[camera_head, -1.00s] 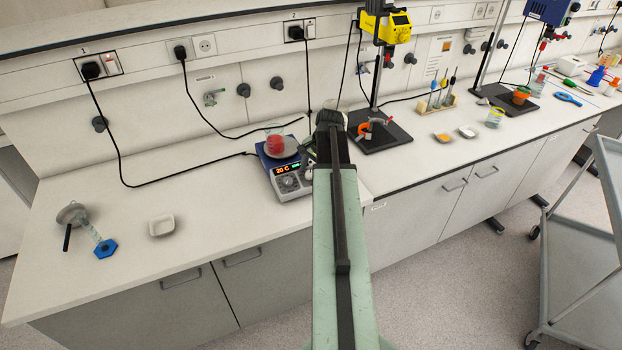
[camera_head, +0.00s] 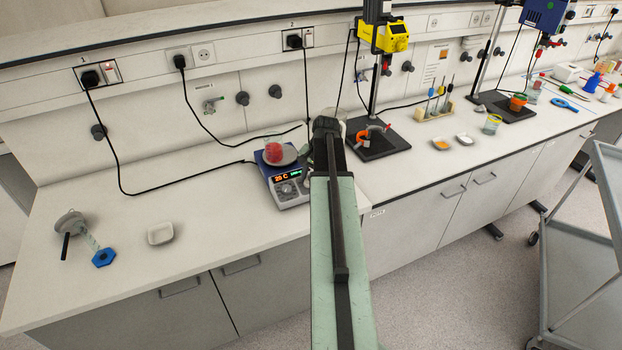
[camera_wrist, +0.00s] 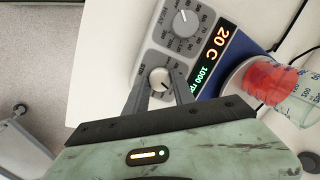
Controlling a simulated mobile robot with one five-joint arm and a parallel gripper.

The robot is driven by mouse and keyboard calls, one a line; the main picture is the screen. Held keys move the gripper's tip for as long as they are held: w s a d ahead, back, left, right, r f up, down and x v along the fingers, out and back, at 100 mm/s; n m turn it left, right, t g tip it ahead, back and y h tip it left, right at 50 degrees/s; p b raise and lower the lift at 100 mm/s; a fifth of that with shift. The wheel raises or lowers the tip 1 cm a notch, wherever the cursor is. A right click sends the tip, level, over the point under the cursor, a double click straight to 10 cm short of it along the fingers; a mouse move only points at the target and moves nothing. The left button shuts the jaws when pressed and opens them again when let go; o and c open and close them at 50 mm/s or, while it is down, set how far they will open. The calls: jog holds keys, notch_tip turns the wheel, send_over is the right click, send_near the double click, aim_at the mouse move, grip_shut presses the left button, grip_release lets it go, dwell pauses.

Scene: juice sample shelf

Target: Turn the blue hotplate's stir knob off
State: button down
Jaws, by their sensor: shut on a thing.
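The blue hotplate (camera_head: 288,187) stands on the white bench left of my arm. Its display (camera_wrist: 216,45) reads 20 C and 1000 rpm in the wrist view. The stir knob (camera_wrist: 160,78) is a pale round knob with a dark pointer line, next to the word STIR. My gripper (camera_wrist: 160,83) is shut on this knob, one finger on each side. A second, temperature knob (camera_wrist: 185,22) sits beyond it, clear of the fingers. In the head view my arm hides the fingers and the stir knob.
A beaker of red liquid (camera_wrist: 272,82) stands on the hotplate, close to my gripper. A black cable runs behind it. A white dish (camera_head: 161,233) and a blue hexagonal base (camera_head: 103,258) stand left on mostly clear bench. A yellow stirrer (camera_head: 384,36) on a stand is to the right.

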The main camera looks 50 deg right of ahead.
jog(key=n, duration=0.5)
jog(key=shift+s+a+n+g, duration=0.1)
jog(key=shift+n+g, duration=0.2)
jog(key=shift+g, duration=0.1)
jog(key=n+h, duration=0.1)
jog(key=n, duration=0.4)
jog(key=shift+f+g, duration=0.1)
jog(key=shift+g, duration=0.2)
jog(key=n, duration=0.5)
jog(key=shift+a+n+h, duration=0.1)
jog(key=shift+n+h, duration=0.2)
jog(key=shift+h, duration=0.1)
jog(key=n, duration=0.5)
jog(key=shift+h, duration=0.3)
jog(key=shift+n, duration=0.3)
jog(key=c, duration=1.1)
grip_release()
jog(key=shift+o, duration=0.2)
